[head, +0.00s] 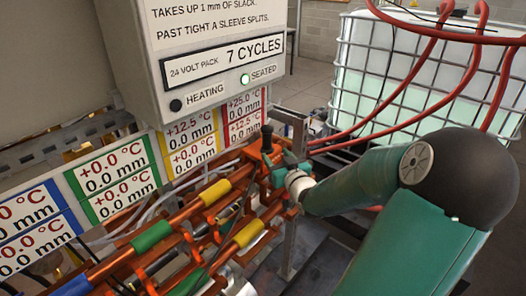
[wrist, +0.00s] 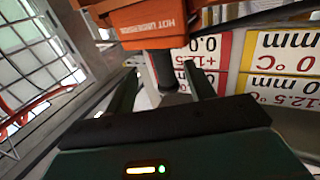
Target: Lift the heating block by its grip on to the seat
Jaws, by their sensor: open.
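The heating block (wrist: 150,22) is orange with the words HOT UNDERSIDE and fills the top of the wrist view. Its dark post-like grip (wrist: 163,72) stands between the two fingers of my gripper (wrist: 159,68). The gripper is open, with a finger on each side of the grip; I cannot tell whether either touches it. In the head view the block (head: 259,155) is small and partly hidden at the right end of the copper pipes, beside my gripper (head: 277,172). I cannot clearly tell the seat from the other orange parts.
Copper pipes (head: 190,215) with coloured sleeves run across the lower left. A grey panel (head: 215,45) shows a lit green SEATED lamp and a dark HEATING lamp. Reading cards (head: 120,185) line the rail. Red hoses (head: 400,125) and a caged tank (head: 400,75) stand right.

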